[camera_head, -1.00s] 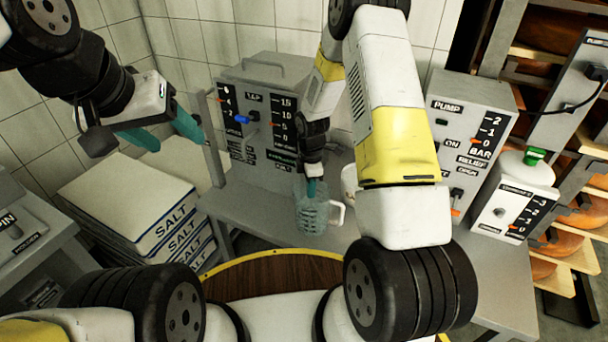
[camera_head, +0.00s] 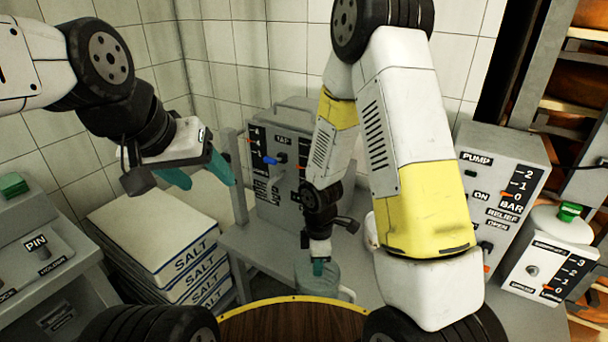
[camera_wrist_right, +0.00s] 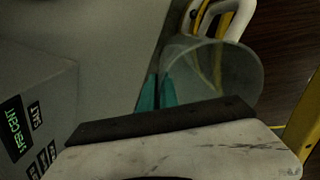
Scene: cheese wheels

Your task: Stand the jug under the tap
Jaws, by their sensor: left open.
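The clear jug (camera_head: 331,276) with a pale handle is low in the middle of the head view, near the front edge of the grey bench. The right wrist view shows the jug (camera_wrist_right: 232,75) from above. My right gripper (camera_head: 318,266) points down, its teal fingers close together at the jug's rim, seemingly pinching the wall. The fingers (camera_wrist_right: 157,94) also show in the right wrist view. The grey tap unit (camera_head: 285,165), marked TAP, with a blue lever, stands behind at the bench's back; its spout is not clear. My left gripper (camera_head: 205,175) is open and empty, left of the tap unit.
The grey bench (camera_head: 245,245) has bare room left of the jug. The pump unit (camera_head: 500,190) and a white canister device (camera_head: 545,260) stand at right. Stacked salt sacks (camera_head: 155,240) lie at left, beside a grey PIN machine (camera_head: 40,235). My right arm hides part of the bench.

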